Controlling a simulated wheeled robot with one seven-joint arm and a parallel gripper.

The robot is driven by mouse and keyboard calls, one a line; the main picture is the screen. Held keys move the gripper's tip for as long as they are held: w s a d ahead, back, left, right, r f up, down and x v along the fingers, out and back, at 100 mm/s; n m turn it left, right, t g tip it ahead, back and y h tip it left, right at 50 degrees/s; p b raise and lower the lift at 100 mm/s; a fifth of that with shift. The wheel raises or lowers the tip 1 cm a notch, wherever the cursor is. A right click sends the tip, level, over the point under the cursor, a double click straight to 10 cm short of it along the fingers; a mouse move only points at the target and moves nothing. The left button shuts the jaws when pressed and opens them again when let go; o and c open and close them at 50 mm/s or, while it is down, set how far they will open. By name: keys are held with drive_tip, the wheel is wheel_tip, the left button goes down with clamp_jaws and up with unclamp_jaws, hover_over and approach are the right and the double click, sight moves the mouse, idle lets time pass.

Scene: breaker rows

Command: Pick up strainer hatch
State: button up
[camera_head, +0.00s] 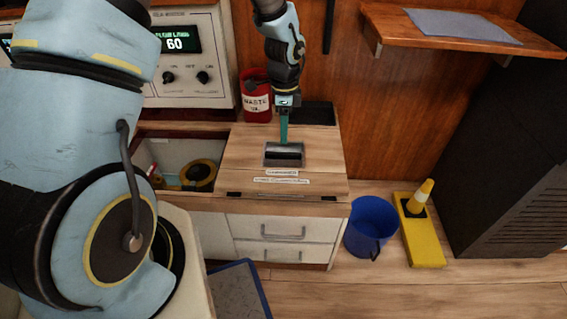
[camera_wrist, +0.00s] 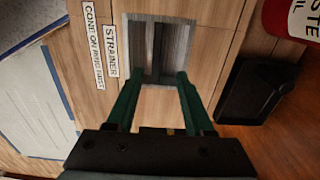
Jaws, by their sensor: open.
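The strainer hatch (camera_head: 246,164) is a wooden lid on top of the cabinet, with a recessed metal pull (camera_head: 284,155) and white labels in front of it. In the wrist view the hatch (camera_wrist: 97,25) carries a label reading "STRAINER", and the metal pull (camera_wrist: 160,22) is a grey frame with a dark recess and a bar across it. My gripper (camera_head: 284,143) points down at the pull. In the wrist view its two green fingers (camera_wrist: 159,78) are spread apart at the near edge of the pull, with nothing between them. Whether the fingertips touch the frame cannot be told.
Left of the hatch is an open compartment (camera_head: 165,150) with a yellow roll (camera_head: 198,175). A red waste bin (camera_head: 256,97) and a black tray (camera_head: 312,114) stand behind. A blue bucket (camera_head: 371,226) and yellow stand (camera_head: 422,243) are on the floor right.

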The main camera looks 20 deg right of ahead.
sight(284, 153)
wheel_tip(284, 153, down, 4)
drive_tip(key=shift+r, duration=0.1)
drive_tip(key=f, duration=0.3)
drive_tip(key=f+b, duration=0.1)
drive_tip(key=f, duration=0.1)
drive_tip(key=shift+s+a+f, duration=0.1)
drive_tip(key=shift+s+a, duration=0.1)
drive_tip(key=shift+s, duration=0.05)
clamp_jaws()
idle(1.2)
